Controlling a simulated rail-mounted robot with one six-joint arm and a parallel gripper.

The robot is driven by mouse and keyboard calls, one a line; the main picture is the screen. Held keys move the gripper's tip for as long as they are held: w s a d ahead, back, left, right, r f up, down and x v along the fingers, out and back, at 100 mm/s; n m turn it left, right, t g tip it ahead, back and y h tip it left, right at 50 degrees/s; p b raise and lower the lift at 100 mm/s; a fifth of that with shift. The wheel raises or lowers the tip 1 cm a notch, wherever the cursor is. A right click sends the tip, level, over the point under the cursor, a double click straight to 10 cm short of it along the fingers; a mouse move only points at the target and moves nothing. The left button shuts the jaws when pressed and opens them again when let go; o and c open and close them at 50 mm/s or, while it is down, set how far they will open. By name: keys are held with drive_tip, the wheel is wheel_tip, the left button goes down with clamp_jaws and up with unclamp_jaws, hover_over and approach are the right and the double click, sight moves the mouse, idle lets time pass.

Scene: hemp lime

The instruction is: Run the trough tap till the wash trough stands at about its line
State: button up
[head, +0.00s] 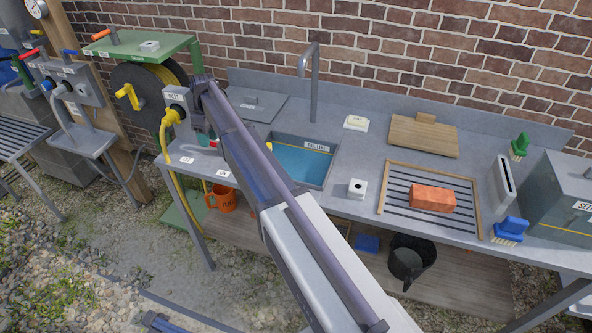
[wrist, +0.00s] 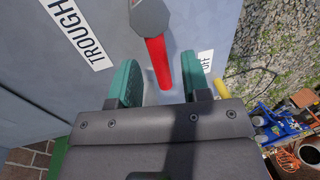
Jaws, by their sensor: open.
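Blue water (head: 297,165) shows inside, and a thin yellow line shows on the far wall close to the surface; the exact gap is too small to tell. A grey spout (head: 314,85) curves over the trough. The red-handled trough tap (wrist: 158,62) is in the wrist view, beside a TROUGH label and a partly covered OFF label. My gripper (wrist: 160,85) is open, its green fingers on either side of the red handle. In the head view my arm covers most of the gripper and the trough's left part.
A hose reel (head: 135,90) with a yellow-handled valve stands left of the bench. A slatted rack (head: 395,205) holds an orange brick (head: 432,198). A black bucket (head: 410,262) and an orange mug (head: 222,198) are below.

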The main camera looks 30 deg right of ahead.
wheel_tip(320, 180, up, 8)
drive_tip(key=w+d+p, duration=0.1)
drive_tip(key=p, duration=0.6)
drive_tip(key=shift+r, duration=0.15)
drive_tip(key=shift+d, duration=0.1)
drive_tip(key=s+a+m+t+h, duration=0.1)
drive_tip(key=s+m, duration=0.7)
drive_tip(key=s, duration=2.8)
drive_tip(key=shift+s+a+h, duration=0.15)
drive_tip(key=shift+h, duration=0.15)
